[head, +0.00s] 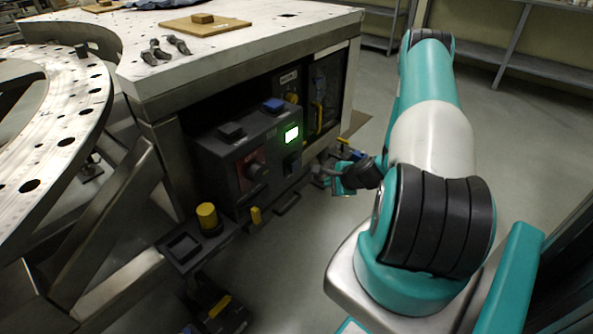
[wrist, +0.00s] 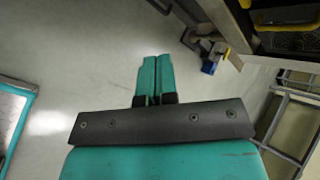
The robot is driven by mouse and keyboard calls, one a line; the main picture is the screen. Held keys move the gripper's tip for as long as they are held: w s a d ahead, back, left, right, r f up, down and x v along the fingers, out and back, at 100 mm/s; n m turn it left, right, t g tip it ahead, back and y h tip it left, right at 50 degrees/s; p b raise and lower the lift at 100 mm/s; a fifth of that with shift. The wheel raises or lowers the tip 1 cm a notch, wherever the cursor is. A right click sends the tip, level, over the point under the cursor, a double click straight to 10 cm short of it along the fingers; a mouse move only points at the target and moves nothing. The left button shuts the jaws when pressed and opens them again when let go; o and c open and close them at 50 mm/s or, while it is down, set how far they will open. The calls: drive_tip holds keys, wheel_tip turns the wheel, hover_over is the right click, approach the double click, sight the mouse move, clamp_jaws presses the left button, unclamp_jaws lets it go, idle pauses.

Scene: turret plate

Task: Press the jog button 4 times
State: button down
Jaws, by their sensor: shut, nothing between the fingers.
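A dark grey control box (head: 218,172) sits in the bay under the white table. On its top are a black square button (head: 231,131) and a blue button (head: 274,104). Its front has a lit green-white display (head: 292,134) and a dark round knob (head: 257,172) on a red plate. I cannot read which control is the jog button. My gripper (head: 340,178) is to the right of the box, apart from the buttons and low beside the bay. In the wrist view my gripper (wrist: 155,60) has its two teal fingers together, with nothing between them, above bare floor.
A yellow cylinder (head: 208,217) stands on a low bracket at the front left. Dark tools (head: 165,48) and a wooden board (head: 205,26) lie on the table (head: 260,40). A blue-ended part (wrist: 208,67) juts out near my fingers.

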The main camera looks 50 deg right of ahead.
idle(0.3)
drive_tip(key=w, duration=0.8)
drive_tip(key=shift+w+a, duration=0.35)
drive_tip(key=shift+w, duration=0.05)
drive_tip(key=shift+w, duration=0.15)
idle(1.7)
drive_tip(key=shift+w, duration=0.25)
drive_tip(key=shift+w+a, duration=0.1)
drive_tip(key=shift+w, duration=0.55)
idle(0.8)
drive_tip(key=shift+s, duration=1.05)
drive_tip(key=shift+s+d+p, duration=0.15)
drive_tip(key=shift+s, duration=1.1)
drive_tip(key=shift+s+d+p, duration=0.1)
drive_tip(key=shift+s+p, duration=0.05)
drive_tip(key=shift+s, duration=1.1)
